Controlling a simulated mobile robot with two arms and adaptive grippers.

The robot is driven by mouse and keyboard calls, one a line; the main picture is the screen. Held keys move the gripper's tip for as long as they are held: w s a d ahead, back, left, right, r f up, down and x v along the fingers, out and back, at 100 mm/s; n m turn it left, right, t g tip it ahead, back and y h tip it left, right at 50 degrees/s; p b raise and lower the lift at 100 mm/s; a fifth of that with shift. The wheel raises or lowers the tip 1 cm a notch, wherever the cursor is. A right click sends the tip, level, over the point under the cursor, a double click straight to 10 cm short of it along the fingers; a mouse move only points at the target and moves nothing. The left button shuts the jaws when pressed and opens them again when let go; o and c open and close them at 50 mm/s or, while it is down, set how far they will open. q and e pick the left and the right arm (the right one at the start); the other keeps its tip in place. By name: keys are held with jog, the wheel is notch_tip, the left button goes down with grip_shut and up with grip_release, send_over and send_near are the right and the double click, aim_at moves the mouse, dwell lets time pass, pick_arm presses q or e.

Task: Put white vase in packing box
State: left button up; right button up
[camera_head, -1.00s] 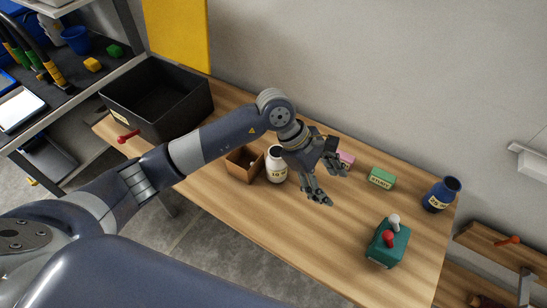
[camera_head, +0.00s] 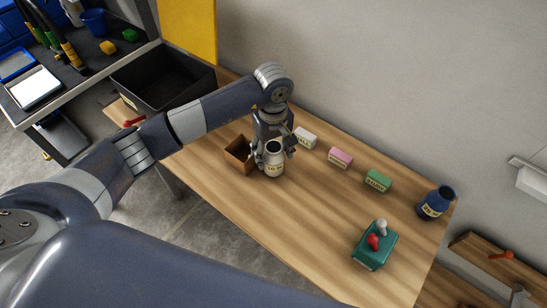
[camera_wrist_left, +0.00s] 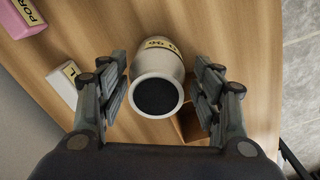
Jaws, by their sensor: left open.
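The white vase (camera_head: 274,168) stands upright on the wooden table, with a yellow label on its side and a dark open mouth. My left gripper (camera_head: 273,155) is open, with its fingers on both sides of the vase. In the left wrist view the vase (camera_wrist_left: 157,72) lies between the spread fingers (camera_wrist_left: 158,88), with a gap at each side. A small brown open box (camera_head: 238,152) stands just left of the vase; part of it shows behind the right fingers in the wrist view. A larger black open bin (camera_head: 150,100) stands at the table's left end. I cannot tell which is the packing box.
White (camera_head: 306,138), pink (camera_head: 341,157) and green (camera_head: 377,181) small boxes line the back of the table. A blue vase (camera_head: 436,203) and a teal joystick box (camera_head: 374,247) stand at the right. The front middle of the table is clear.

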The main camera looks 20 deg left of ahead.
aim_at(274, 160)
pick_arm(q)
jog(key=shift+w+f+p, duration=0.2)
jog(key=shift+f+p, duration=0.5)
jog(key=shift+f, duration=1.85)
jog(key=c, duration=1)
jog(key=shift+c, duration=0.4)
jog(key=shift+w+r, duration=0.1)
jog(key=shift+r, duration=0.05)
